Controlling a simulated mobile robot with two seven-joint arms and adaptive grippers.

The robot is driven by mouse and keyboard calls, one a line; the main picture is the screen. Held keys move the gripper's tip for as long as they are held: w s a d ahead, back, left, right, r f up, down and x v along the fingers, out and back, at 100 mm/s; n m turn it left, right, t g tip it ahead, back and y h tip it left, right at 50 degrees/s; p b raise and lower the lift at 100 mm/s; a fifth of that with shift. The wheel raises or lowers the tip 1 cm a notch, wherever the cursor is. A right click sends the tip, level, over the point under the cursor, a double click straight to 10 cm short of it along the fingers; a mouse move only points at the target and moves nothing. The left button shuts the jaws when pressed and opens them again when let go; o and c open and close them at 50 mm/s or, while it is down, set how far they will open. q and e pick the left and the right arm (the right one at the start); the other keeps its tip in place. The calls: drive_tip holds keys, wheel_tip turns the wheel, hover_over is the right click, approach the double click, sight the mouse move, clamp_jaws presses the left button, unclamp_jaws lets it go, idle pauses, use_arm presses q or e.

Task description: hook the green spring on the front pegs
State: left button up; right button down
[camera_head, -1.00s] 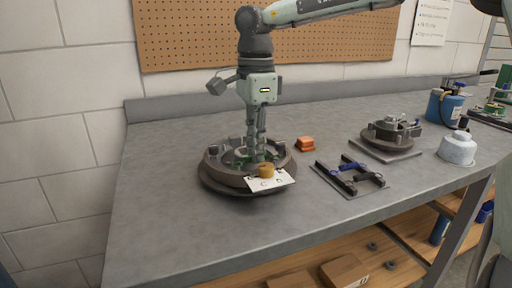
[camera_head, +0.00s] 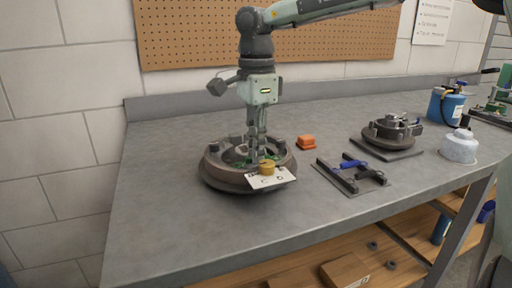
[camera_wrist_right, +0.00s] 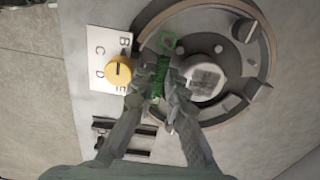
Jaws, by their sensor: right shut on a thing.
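The round grey drum brake assembly (camera_head: 215,181) sits on the bench at centre-left, with raised posts and bits of green inside it. My right gripper (camera_head: 258,158) points straight down into it. In the right wrist view, my right gripper (camera_wrist_right: 160,92) is shut on the green spring (camera_wrist_right: 162,70), which lies beside the round pale hub (camera_wrist_right: 206,79). A green loop (camera_wrist_right: 168,40) shows beyond the spring. The fingers hide part of the spring, and I cannot tell whether its ends are on any peg. My left gripper is not in view.
A white lettered card (camera_head: 284,178) with a yellow knob (camera_head: 267,168) is at the drum's front edge. An orange block (camera_head: 306,142), a rack with dark and blue handles (camera_head: 336,178) and a second drum assembly (camera_head: 388,135) stand to the right. The front left bench is clear.

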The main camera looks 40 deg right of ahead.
drive_tip(key=shift+f+b, duration=0.55)
idle(1.4)
drive_tip(key=c, duration=1.5)
unclamp_jaws()
drive_tip(key=c, duration=0.3)
drive_tip(key=shift+r+p, duration=1.7)
drive_tip(key=shift+r, duration=0.65)
drive_tip(key=shift+r+p, duration=0.4)
drive_tip(key=shift+r, duration=0.8)
